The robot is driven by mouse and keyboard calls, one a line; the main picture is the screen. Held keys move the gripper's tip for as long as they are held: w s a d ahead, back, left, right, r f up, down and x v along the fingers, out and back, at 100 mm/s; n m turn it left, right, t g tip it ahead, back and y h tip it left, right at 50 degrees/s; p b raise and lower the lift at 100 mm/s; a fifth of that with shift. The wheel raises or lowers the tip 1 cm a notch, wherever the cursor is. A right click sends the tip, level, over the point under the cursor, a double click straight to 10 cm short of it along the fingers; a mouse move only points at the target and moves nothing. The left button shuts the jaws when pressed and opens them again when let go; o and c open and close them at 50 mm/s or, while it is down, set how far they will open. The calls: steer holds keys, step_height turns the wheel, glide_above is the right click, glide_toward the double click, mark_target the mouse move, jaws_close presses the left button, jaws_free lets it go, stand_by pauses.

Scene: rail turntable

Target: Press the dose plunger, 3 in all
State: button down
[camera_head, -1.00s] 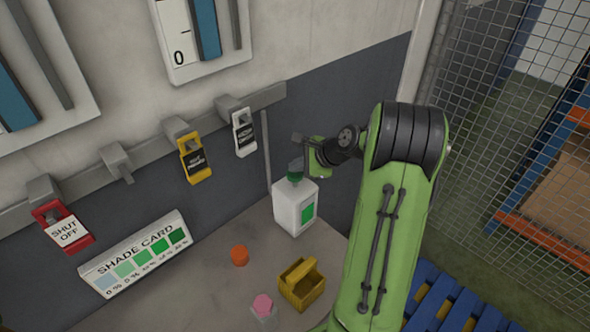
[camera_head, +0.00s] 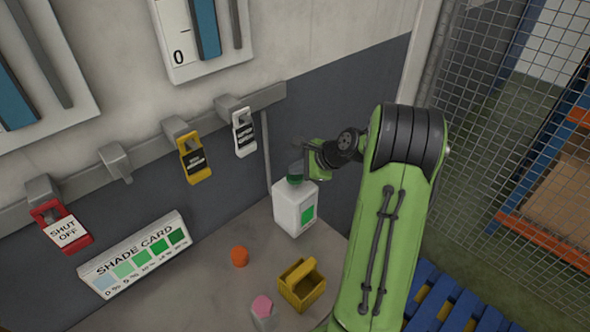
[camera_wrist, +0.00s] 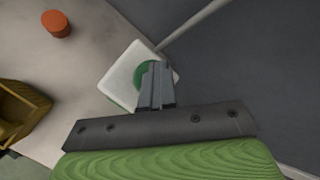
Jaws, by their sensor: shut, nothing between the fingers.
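The dose plunger is a green top (camera_head: 295,178) on a white square bottle (camera_head: 289,212) with a green label, standing upright on the bench near the wall. My gripper (camera_head: 297,168) is directly over the plunger, pointing down at it. In the wrist view my gripper (camera_wrist: 155,68) is shut and empty, its fingertips overlapping the green plunger (camera_wrist: 140,76) on the white bottle (camera_wrist: 116,80). The fingers hide part of the plunger. I cannot tell for sure whether the tips touch it.
An orange cap (camera_head: 240,256), a yellow box (camera_head: 302,285) and a pink-topped piece (camera_head: 263,307) stand on the bench. A shade card (camera_head: 135,254) leans left. Red (camera_head: 63,228), yellow (camera_head: 195,160) and white (camera_head: 243,133) tags hang on the wall rail. A thin post rises behind the bottle.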

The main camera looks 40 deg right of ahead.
mark_target(298, 176)
steer(key=shift+r+p, duration=1.7)
steer(key=shift+p, duration=0.2)
step_height(298, 176, up, 5)
steer(key=p, duration=0.5)
stand_by(1.4)
steer(key=r+n, duration=0.1)
steer(key=n, duration=0.4)
steer(key=r+n+g, duration=0.1)
steer(key=n, duration=0.5)
steer(key=r+n+h, duration=0.1)
steer(key=r+n, duration=0.1)
steer(key=n, duration=0.4)
steer(key=shift+w+d+p, duration=0.1)
steer(key=shift+w+p, duration=0.2)
steer(key=shift+p, duration=0.1)
